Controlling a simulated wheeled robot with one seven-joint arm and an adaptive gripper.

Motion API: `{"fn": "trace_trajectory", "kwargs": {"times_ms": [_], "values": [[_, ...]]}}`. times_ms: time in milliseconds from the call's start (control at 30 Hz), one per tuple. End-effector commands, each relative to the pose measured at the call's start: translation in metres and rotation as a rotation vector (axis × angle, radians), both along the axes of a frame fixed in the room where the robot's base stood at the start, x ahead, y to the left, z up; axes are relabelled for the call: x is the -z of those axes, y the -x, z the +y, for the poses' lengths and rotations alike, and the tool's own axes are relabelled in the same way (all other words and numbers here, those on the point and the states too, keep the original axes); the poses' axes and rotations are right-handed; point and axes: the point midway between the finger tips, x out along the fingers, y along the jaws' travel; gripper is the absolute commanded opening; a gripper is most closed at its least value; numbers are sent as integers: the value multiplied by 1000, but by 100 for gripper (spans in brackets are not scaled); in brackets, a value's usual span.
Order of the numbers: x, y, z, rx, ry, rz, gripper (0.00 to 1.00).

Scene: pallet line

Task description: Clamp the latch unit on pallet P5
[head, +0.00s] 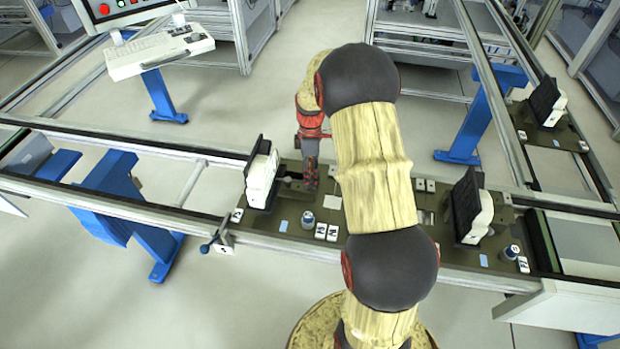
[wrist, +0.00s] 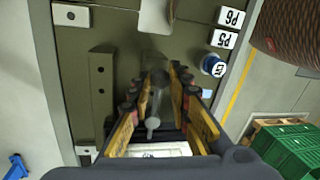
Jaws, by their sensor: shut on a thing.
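The pallet plate (head: 262,216) is dark olive and lies on the rail line. Two white label plates on it read P6 (wrist: 230,17) and P5 (wrist: 222,40) in the wrist view. My gripper (head: 311,184) points down at this plate, right of a white-and-black upright unit (head: 262,178). In the wrist view my gripper (wrist: 160,80) has its fingers close around a slim grey lever-like part (wrist: 152,126) with a rounded end. It is shut on this part. The fingers hide much of it, and I cannot tell whether it is fully swung over.
A blue-and-white round cap (wrist: 213,65) stands beside the labels. A second white-and-black unit (head: 472,210) stands farther right. A green crate (wrist: 288,150) is off the line.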

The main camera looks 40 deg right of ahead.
Motion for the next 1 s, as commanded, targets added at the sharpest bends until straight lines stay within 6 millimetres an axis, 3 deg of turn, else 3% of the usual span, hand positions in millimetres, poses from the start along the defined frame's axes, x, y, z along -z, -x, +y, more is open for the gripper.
{"fn": "trace_trajectory", "kwargs": {"times_ms": [367,400,700,1000], "values": [[0,0,0,-4,1,-1,0],[0,0,0,-4,1,-1,21],[0,0,0,-3,0,0,38],[-1,0,0,-2,0,0,38]]}}
